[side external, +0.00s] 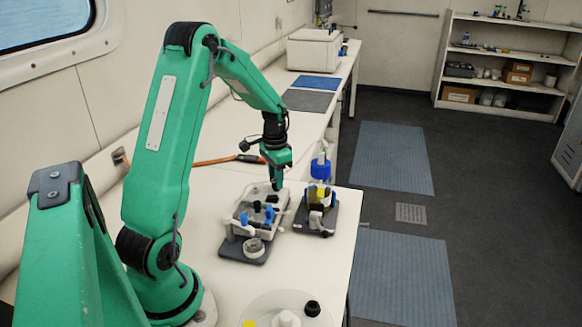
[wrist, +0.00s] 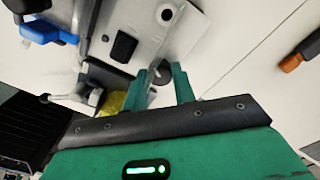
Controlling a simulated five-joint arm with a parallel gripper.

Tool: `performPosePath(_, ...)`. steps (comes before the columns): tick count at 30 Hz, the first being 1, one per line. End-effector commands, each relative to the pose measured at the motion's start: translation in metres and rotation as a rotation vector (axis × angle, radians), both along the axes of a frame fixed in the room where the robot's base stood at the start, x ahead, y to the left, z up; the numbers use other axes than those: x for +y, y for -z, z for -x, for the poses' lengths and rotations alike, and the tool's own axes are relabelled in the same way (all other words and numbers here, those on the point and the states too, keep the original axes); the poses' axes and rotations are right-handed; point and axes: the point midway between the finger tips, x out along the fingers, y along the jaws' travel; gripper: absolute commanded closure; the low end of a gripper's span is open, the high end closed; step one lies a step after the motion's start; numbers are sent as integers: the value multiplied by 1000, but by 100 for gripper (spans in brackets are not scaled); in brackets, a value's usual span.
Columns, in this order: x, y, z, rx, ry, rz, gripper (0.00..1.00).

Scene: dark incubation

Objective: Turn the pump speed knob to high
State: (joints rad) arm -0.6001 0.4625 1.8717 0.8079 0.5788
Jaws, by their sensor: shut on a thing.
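My gripper (side external: 277,183) reaches down over the far end of a white apparatus (side external: 234,226) on a dark grey base on the bench. In the wrist view the two green fingers of my gripper (wrist: 160,82) stand on either side of a small grey round part (wrist: 160,72), which looks like the knob. The fingers hide much of it, and I cannot read any mark or setting on it. The pump speed label is not legible in either view.
A second unit with a blue-topped bottle (side external: 320,168) stands close to the right, near the bench edge. A pale round dial (side external: 255,247) sits at the front of the apparatus base. An orange-handled tool (side external: 249,158) lies behind. A black cap (side external: 312,308) is in front.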

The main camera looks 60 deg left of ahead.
Motion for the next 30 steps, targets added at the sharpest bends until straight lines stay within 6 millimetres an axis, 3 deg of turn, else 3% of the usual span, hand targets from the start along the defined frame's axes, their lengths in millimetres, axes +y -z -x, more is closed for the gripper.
performPosePath(12, 0, -1, 0, -2, 12, -1, 97)
performPosePath(13, 0, -1, 0, -2, 12, -1, 72)
performPosePath(16, 0, -1, 0, -2, 11, -1, 52)
performPosePath(30, 0, -7, 0, -2, 10, -1, 52)
